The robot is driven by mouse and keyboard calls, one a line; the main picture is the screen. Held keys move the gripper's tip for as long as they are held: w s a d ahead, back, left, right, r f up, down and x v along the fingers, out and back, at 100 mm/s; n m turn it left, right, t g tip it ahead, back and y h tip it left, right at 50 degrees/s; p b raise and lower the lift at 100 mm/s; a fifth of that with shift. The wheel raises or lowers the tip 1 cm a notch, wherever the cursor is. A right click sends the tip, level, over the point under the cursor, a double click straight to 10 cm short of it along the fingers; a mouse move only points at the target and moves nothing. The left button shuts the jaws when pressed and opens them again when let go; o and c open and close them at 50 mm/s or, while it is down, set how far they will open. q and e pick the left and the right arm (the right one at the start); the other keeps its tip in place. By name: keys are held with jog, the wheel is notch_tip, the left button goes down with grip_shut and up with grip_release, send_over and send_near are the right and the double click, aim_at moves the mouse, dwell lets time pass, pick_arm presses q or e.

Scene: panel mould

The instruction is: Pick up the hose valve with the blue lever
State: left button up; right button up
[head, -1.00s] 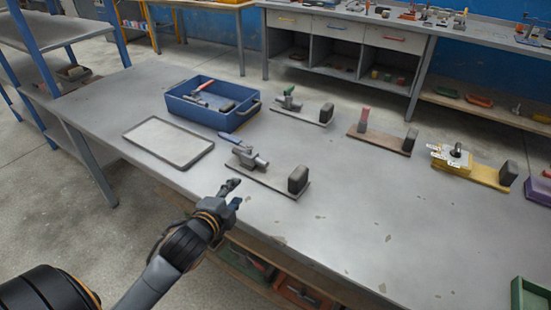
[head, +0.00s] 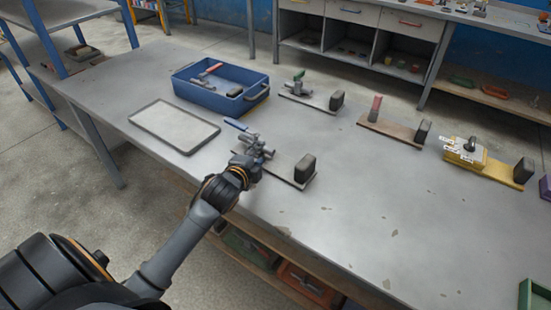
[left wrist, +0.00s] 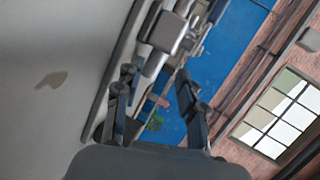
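The hose valve with the blue lever (head: 236,124) is a grey metal fitting at the left end of a flat grey board on the table, in the head view. A dark block (head: 305,168) stands on the board's right end. My left gripper (head: 256,155) is at the near side of the valve body and partly hides it. In the left wrist view the two fingers of my left gripper (left wrist: 155,95) stand apart, with grey parts beyond and between them. I cannot tell whether they touch the valve. My right gripper is not in view.
A blue crate (head: 262,93) with tools and an empty grey tray (head: 174,127) lie behind and left.

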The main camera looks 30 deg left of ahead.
aim_at(265, 148)
pick_arm(q)
jog(key=x, duration=0.3)
jog(key=shift+w+f, duration=0.15)
jog(key=shift+w, duration=0.1)
grip_shut()
